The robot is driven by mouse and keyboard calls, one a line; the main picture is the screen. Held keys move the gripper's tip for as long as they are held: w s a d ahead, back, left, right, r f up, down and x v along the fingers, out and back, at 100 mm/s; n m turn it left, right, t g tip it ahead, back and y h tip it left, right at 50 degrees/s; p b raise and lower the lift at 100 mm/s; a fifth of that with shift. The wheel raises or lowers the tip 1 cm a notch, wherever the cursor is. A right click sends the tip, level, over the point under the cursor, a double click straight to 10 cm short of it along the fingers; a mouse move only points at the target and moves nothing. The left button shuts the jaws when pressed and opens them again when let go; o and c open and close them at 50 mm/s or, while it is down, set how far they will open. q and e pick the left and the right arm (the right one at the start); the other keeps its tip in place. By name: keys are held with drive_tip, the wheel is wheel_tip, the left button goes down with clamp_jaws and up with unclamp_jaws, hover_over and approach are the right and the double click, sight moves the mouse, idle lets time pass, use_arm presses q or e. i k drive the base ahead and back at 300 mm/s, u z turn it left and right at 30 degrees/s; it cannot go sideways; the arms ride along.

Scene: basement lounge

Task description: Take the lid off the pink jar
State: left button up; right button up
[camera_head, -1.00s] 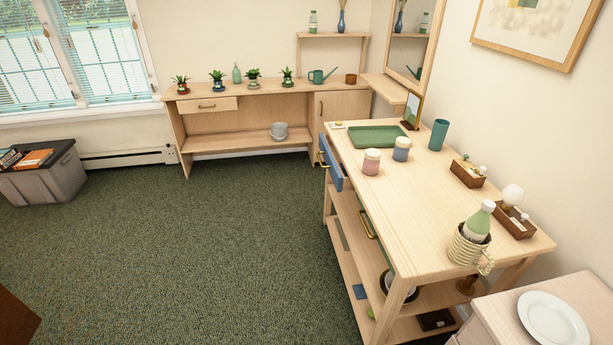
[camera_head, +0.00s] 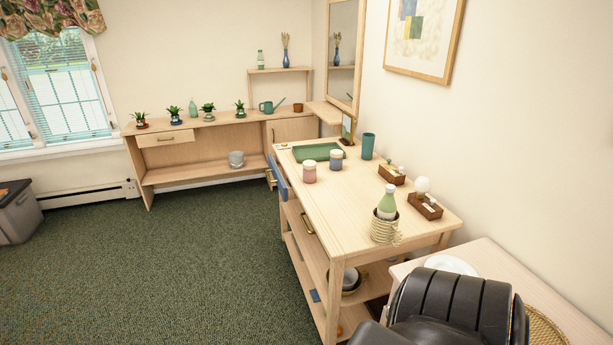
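The pink jar (camera_head: 309,175) stands upright on the wooden table (camera_head: 347,208), near its left edge. A pale lid (camera_head: 309,163) sits on top of it. A blue jar (camera_head: 336,161) with a similar pale lid stands just to its right and slightly behind, apart from it. A black part of my own body fills the bottom right corner. Neither of my grippers shows in the view.
A green tray (camera_head: 316,151) lies behind the jars, and a teal cup (camera_head: 367,146) stands right of it. A basket with a green bottle (camera_head: 386,203) stands near the front. The green carpet left of the table is clear.

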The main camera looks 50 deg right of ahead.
sight(309, 176)
drive_tip(key=z, duration=0.05)
drive_tip(key=i, duration=1.35)
drive_tip(key=z, duration=1.1)
drive_tip(key=i, duration=1)
drive_tip(key=z, duration=1.15)
